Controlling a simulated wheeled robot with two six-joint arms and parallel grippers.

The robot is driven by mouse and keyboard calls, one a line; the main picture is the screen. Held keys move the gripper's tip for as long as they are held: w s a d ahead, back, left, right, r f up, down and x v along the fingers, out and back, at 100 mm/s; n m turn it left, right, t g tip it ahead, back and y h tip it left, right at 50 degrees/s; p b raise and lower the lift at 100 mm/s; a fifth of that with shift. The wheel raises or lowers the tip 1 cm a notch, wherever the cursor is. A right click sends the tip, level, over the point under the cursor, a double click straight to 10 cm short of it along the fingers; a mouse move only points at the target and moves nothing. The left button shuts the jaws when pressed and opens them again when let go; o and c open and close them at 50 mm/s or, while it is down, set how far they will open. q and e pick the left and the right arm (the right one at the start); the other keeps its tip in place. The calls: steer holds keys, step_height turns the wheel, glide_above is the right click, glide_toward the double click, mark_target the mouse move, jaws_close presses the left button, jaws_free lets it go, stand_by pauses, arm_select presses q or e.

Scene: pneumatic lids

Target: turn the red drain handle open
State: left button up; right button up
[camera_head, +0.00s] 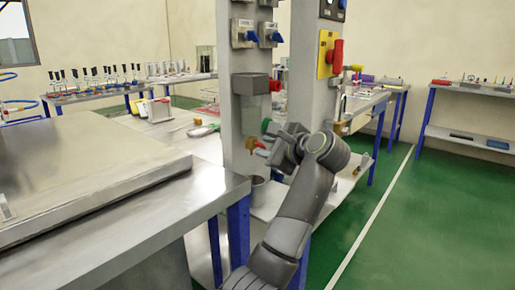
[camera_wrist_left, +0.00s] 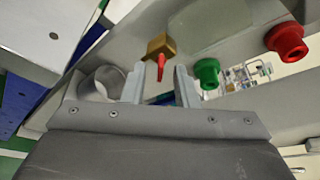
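The red drain handle (camera_wrist_left: 160,69) hangs from a small brass valve (camera_wrist_left: 158,45) on the grey post. In the left wrist view it lies in the gap between the two fingertips of my left gripper (camera_wrist_left: 159,82), which is open. No finger visibly touches the handle; I cannot tell how deep it sits between them. In the head view the handle (camera_head: 261,144) and brass valve (camera_head: 250,143) show at the lower post, just left of my left gripper (camera_head: 277,146). My right gripper is not in view.
A green knob (camera_wrist_left: 207,72) and a red knob (camera_wrist_left: 286,39) sit to the right of the handle in the wrist view. A grey cup (camera_wrist_left: 101,83) is left of the fingers. A steel-topped table (camera_head: 150,235) stands in the left foreground; green floor (camera_head: 440,230) is clear at right.

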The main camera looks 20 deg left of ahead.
arm_select(q)
steer(key=shift+w+a+f, duration=0.2)
steer(key=shift+w+a, duration=0.2)
steer(key=shift+a, duration=0.15)
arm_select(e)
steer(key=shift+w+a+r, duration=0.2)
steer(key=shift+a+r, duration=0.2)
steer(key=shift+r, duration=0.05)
arm_select(q)
steer(key=shift+d, duration=0.1)
steer(key=shift+c, duration=0.5)
jaws_close()
